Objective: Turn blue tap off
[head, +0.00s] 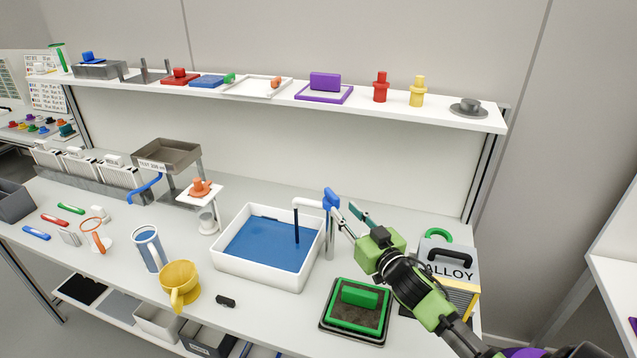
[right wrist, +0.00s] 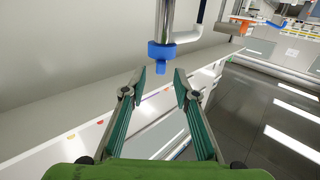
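A thin dark blue stream (head: 296,226) hangs from the spout to the blue water (head: 265,245) in the basin. My right gripper (head: 346,213) is just right of the handle. In the right wrist view, the blue handle (right wrist: 161,52) is just beyond the tips of my right gripper (right wrist: 159,76), whose fingers are apart with nothing between them. Contact is not visible. My left gripper is out of view.
A green block on a dark pad (head: 357,305) lies below my right arm. An ALLOY box (head: 452,273) stands to its right. A yellow cup (head: 180,284) and a small black item (head: 225,301) are left of and in front of the basin. A shelf (head: 225,90) runs behind.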

